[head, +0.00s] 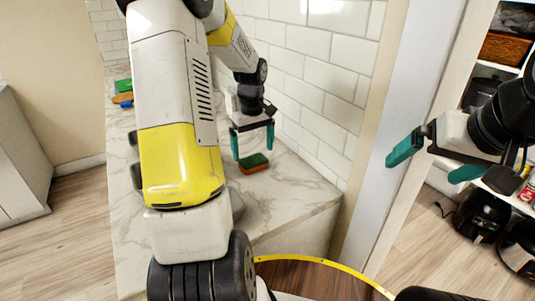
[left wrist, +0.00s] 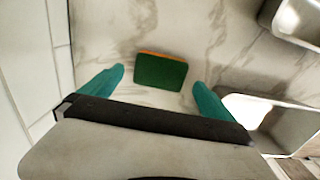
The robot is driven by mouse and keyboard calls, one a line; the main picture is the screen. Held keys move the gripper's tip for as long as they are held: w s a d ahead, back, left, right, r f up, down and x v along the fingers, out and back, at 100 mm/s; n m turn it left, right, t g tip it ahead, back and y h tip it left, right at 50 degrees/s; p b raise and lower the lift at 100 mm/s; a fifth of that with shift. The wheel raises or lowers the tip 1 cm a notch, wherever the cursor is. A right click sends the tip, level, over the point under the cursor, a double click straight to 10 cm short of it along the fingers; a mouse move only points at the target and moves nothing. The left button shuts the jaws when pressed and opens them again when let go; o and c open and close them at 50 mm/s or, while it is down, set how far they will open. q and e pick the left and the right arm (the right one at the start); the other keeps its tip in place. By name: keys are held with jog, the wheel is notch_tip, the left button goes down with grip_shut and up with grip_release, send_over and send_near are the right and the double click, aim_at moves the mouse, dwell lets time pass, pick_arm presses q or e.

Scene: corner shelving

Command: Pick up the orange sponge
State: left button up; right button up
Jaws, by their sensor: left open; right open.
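The sponge (head: 255,164) lies flat on the marble counter, with a green upper face and an orange lower layer. It also shows in the left wrist view (left wrist: 160,72), green side facing the camera with an orange strip along its far edge. My left gripper (head: 253,146) is open, pointing down over the sponge, with its teal fingers on either side of it. In the left wrist view the sponge sits between the fingertips with gaps on both sides, and no contact shows. My right gripper (head: 421,168) is open and empty, off to the right, away from the counter.
The white tiled wall (head: 325,80) stands close beside the left gripper. Metal basins (left wrist: 290,125) show at the right of the left wrist view. Small green, orange and blue items (head: 122,97) lie farther along the counter. A door frame and stocked shelves are at right.

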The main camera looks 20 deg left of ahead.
aim_at(253, 160)
pick_arm(q)
notch_tip(253, 160, down, 5)
jog(key=shift+a+r, duration=0.1)
jog(key=shift+r, duration=0.05)
